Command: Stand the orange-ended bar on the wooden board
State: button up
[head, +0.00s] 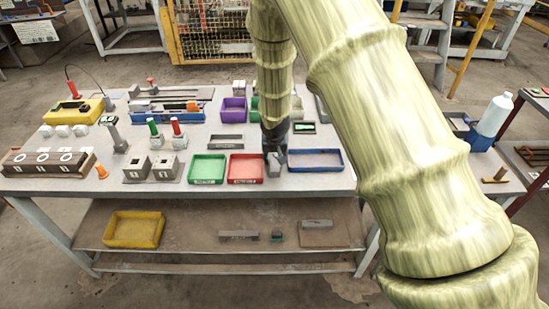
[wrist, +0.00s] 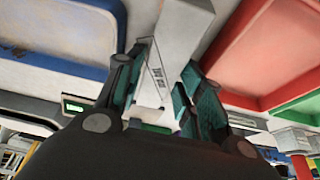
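My gripper (head: 276,150) is low over the table, between the red bin and the blue tray. In the wrist view, a pale grey block with a printed label (wrist: 158,72) lies between the fingers of my gripper (wrist: 160,92). The pads are close to its sides, but I cannot tell whether they grip it. No orange end shows on this block. A small orange piece (head: 192,106) shows in the long blue rack at the back; I cannot tell whether it is a bar's end.
The green bin (head: 207,169) and red bin (head: 245,169) stand left of my gripper, the blue tray (head: 315,160) right. Switch boxes (head: 152,168), red and green-topped posts and a yellow box (head: 73,109) crowd the left. My arm hides the table's right part.

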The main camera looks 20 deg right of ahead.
jog(key=shift+f, duration=0.2)
grip_shut()
jog(key=shift+w+r, duration=0.1)
jog(key=shift+r, duration=0.1)
